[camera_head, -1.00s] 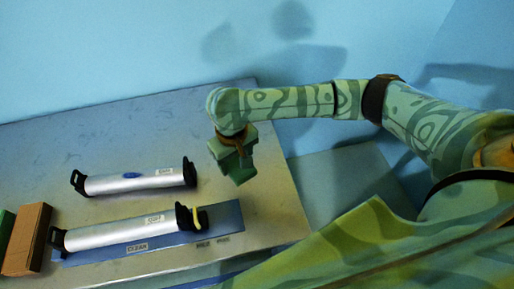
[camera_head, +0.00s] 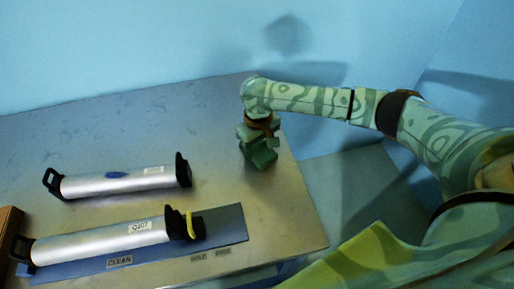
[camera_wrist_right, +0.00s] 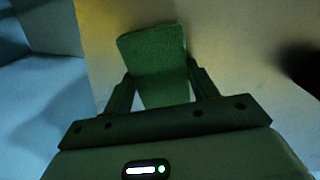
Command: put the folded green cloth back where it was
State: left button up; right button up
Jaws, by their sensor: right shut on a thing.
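The folded green cloth (camera_head: 264,158) is a small green block-like pad near the right edge of the metal table (camera_head: 285,215). My right gripper (camera_head: 258,140) is above it and shut on it. In the right wrist view the cloth (camera_wrist_right: 153,55) sticks out between the two fingers of the right gripper (camera_wrist_right: 160,88). I cannot tell whether the cloth touches the table or hangs just above it. My left gripper is not in view.
Two silver rolls with black end brackets lie to the left: one with a blue spot (camera_head: 90,186), one with a yellow strip (camera_head: 95,244) on a blue mat (camera_head: 227,228) with printed labels. A brown block (camera_head: 8,235) is cut off at the left. The table's back middle is clear.

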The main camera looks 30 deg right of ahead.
aim_at(258, 148)
jog(key=shift+s+r, duration=0.1)
jog(key=o, duration=0.9)
jog(key=shift+o, duration=0.2)
jog(key=shift+r, duration=0.3)
notch_tip(258, 148, up, 12)
jog(key=p, duration=0.6)
jog(key=shift+f+p, duration=0.25)
jog(key=shift+p, duration=0.1)
